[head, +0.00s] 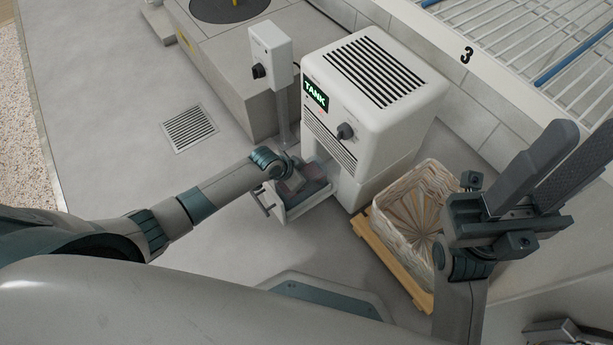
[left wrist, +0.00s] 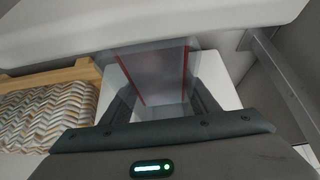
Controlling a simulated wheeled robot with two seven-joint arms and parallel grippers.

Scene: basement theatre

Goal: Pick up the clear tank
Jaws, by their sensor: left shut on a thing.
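The clear tank (head: 316,171) is a see-through box at the low front opening of the white machine marked TANK (head: 375,85). My left gripper (head: 291,184) reaches down to it and partly hides it. In the left wrist view the tank (left wrist: 152,68) shows glassy walls with red edge lines. The left gripper's two fingers (left wrist: 162,100) are on either side of it, shut on it. I cannot tell whether the tank still rests on something. My right gripper (head: 568,160) is raised at the right, fingers up, apart and empty.
A woven basket (head: 410,205) on a wooden base (head: 385,255) stands right of the machine. A grey post with a white switch box (head: 270,52) stands close to the left. A floor grate (head: 189,128) lies further left. The floor around it is clear.

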